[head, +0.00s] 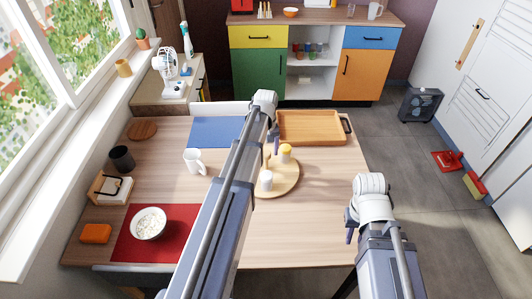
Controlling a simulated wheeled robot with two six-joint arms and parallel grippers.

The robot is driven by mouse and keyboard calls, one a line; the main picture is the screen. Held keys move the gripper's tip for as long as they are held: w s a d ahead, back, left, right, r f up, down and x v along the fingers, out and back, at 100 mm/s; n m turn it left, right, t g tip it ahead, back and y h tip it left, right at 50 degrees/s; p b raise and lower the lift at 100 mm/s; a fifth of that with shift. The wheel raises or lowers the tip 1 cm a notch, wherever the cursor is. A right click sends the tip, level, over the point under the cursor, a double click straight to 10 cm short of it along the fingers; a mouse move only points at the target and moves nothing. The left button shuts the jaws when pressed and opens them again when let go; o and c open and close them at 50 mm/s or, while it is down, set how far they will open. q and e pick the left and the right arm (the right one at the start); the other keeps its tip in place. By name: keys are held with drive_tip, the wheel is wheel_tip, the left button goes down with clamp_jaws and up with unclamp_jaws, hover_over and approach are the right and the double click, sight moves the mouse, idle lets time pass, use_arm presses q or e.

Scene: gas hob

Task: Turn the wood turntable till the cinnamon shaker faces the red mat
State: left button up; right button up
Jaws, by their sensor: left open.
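The round wood turntable (288,184) lies right of the table's middle. A yellow-topped shaker (285,154) stands at its far side and a white container (266,181) at its near left. I cannot read which one is the cinnamon shaker. My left arm hides the turntable's left edge. The red mat (128,252) lies at the table's front left. My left gripper (274,142) is open, pointing down beside the yellow-topped shaker, on its left; I cannot tell if they touch. My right gripper (349,226) hangs at the table's right edge, its jaws unclear.
A white bowl (149,224) sits on the red mat. A blue mat (215,131) and a wooden tray (311,127) lie at the back. A white mug (194,161) stands left of my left arm. The table right of the turntable is clear.

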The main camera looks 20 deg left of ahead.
use_arm(q)
clamp_jaws()
idle(0.4)
idle(0.9)
